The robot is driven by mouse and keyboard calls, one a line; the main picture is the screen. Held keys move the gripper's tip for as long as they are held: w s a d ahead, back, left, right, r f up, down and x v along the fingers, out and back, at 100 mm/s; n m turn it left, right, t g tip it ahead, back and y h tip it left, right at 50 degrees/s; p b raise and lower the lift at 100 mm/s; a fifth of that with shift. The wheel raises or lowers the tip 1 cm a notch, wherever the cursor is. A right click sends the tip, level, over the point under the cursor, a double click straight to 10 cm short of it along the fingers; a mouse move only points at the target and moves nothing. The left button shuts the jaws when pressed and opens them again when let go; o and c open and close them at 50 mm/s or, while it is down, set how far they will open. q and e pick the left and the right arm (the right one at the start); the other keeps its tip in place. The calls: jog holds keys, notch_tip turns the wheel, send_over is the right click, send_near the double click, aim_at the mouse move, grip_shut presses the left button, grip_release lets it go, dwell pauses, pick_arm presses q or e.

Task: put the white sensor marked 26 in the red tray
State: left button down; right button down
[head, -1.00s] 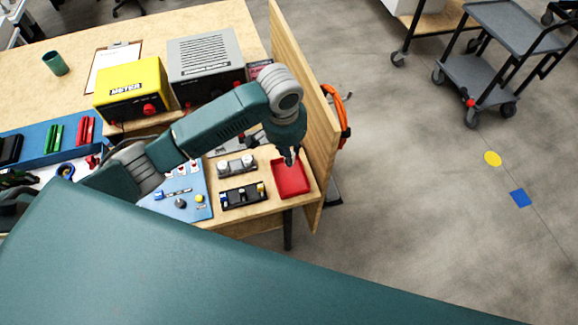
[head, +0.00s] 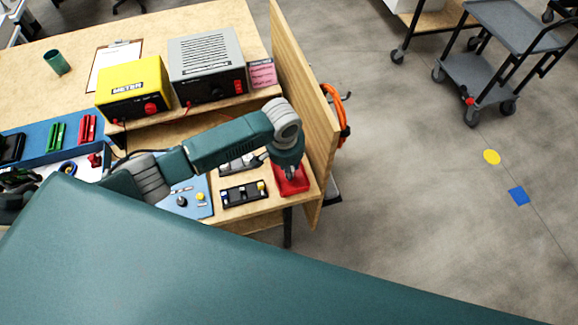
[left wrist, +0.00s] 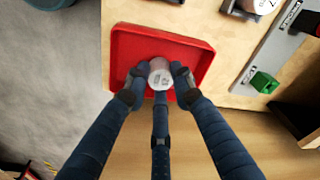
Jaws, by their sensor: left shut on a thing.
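The white sensor (left wrist: 160,76) is held between the fingers of my left gripper (left wrist: 158,82). It has a grey marking on its end that I cannot read surely. The red tray (left wrist: 193,54) lies behind and around it in the left wrist view, so the sensor is over or inside the tray; whether it touches the floor is unclear. In the head view the left gripper (head: 289,178) points down over the red tray (head: 300,187) and hides much of it. The sensor is hidden there. My right gripper is not in view.
A black holder (head: 243,194) with small parts stands left of the tray. A wooden panel (head: 308,130) rises close on its right. A yellow meter (head: 132,88) and a grey box (head: 207,68) stand on a shelf behind. A green part (left wrist: 264,83) shows in the wrist view.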

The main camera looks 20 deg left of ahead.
pick_arm(q)
jog(key=shift+f, duration=0.55)
jog(key=c, duration=1.5)
grip_release()
jog(key=shift+o, duration=0.2)
jog(key=shift+r, duration=0.1)
jog(key=shift+r, duration=0.3)
notch_tip(320, 180, up, 12)
jog(key=s+b, duration=0.1)
jog(key=shift+s+r, duration=0.2)
jog(key=shift+s, duration=0.05)
jog(key=shift+f, duration=0.1)
